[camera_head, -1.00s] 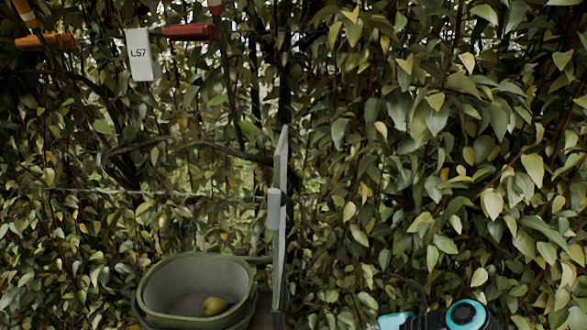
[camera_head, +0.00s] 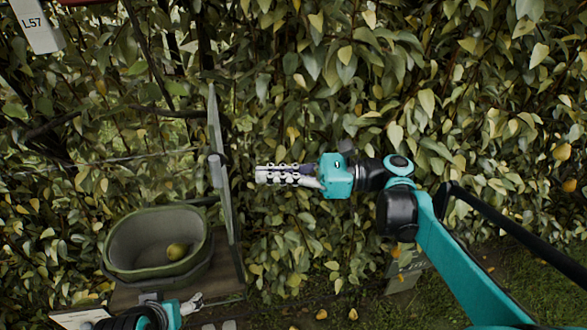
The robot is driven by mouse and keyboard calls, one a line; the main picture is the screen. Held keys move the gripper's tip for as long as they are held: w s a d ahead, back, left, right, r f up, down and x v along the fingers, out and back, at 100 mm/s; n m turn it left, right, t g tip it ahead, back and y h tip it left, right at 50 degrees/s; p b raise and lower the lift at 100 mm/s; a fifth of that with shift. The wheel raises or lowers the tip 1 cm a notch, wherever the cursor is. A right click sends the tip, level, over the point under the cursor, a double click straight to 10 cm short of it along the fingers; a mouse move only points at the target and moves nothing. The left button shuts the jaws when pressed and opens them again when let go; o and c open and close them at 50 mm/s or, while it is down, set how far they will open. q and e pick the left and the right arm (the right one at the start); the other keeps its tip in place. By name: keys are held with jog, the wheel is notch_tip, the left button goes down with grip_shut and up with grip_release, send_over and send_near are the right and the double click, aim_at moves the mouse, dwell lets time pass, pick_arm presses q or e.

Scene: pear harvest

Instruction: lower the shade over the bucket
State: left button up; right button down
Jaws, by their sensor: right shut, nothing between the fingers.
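The shade (camera_head: 218,150) is a thin grey-green panel standing upright, nearly edge-on, at the right side of the bucket. A grey cylindrical grip (camera_head: 215,172) sits on its left face. The green-rimmed bucket (camera_head: 125,268) is uncovered, with a yellow-green pear (camera_head: 177,251) inside. My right gripper (camera_head: 260,174) is shut and empty. Its fingers point left at the shade, with a small gap in the picture to the panel's right side. My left gripper (camera_head: 198,302) shows at the bottom, just below the bucket; its fingers are small and partly hidden.
The bucket stands on a wooden board (camera_head: 222,278). Dense pear foliage (camera_head: 330,80) fills the back. A white L57 tag (camera_head: 38,25) hangs at the upper left. A grassy strip (camera_head: 455,275) lies at the lower right, with fallen fruit (camera_head: 321,314).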

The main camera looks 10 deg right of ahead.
jog(key=w+a, duration=0.1)
jog(key=a, duration=0.5)
jog(key=shift+p, duration=0.45)
jog(key=shift+w+r, duration=0.1)
